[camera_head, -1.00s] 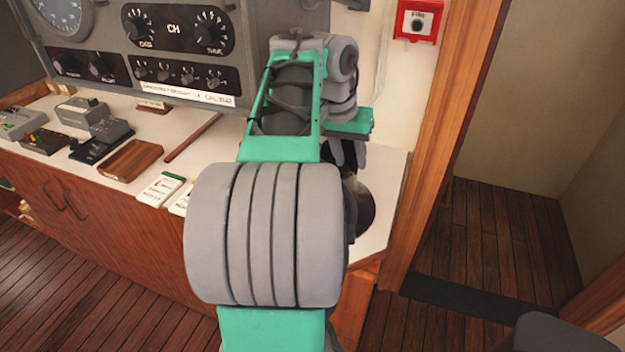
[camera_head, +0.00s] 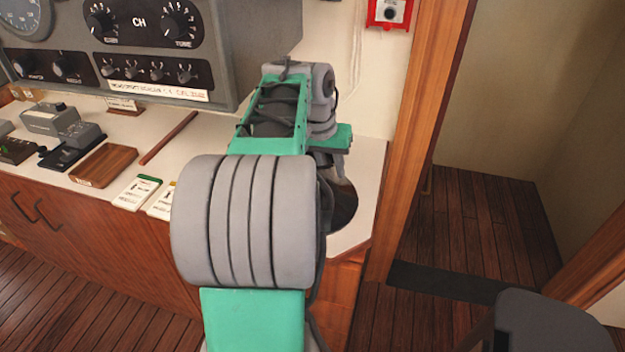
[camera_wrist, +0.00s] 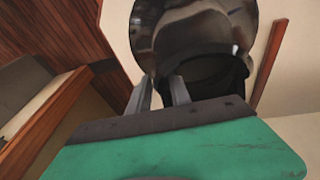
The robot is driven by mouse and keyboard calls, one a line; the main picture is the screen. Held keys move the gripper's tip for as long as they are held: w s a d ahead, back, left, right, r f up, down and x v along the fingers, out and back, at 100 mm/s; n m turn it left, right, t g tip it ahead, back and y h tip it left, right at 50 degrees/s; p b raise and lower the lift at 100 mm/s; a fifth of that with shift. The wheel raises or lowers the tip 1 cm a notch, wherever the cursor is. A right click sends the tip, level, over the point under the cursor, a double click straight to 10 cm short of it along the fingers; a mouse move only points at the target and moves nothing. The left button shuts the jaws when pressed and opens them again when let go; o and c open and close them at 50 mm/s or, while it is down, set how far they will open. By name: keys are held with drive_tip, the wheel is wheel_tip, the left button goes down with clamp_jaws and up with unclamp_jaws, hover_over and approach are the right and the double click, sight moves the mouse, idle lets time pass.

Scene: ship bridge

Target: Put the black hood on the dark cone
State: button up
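My gripper (camera_wrist: 160,93) points at the counter's right end, with its two grey fingers a small gap apart. The matte black hood (camera_wrist: 212,82) is right at the fingertips in the wrist view, partly behind the right finger. I cannot tell whether the fingers grip its wall. The dark cone (camera_wrist: 197,22), glossy and rounded, shows just beyond the hood and overlaps it in the picture. In the head view, the dark cone (camera_head: 345,207) is partly hidden behind my arm, and the hood cannot be made out clearly.
A grey instrument console (camera_head: 150,45) hangs above the counter's left and middle. A wooden block (camera_head: 104,165), white cards (camera_head: 137,193) and a wooden rod (camera_head: 168,138) lie left of my arm. A wooden door frame (camera_head: 425,130) stands close on the right. A dark chair (camera_head: 545,325) is at lower right.

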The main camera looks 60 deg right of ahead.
clamp_jaws()
idle(1.1)
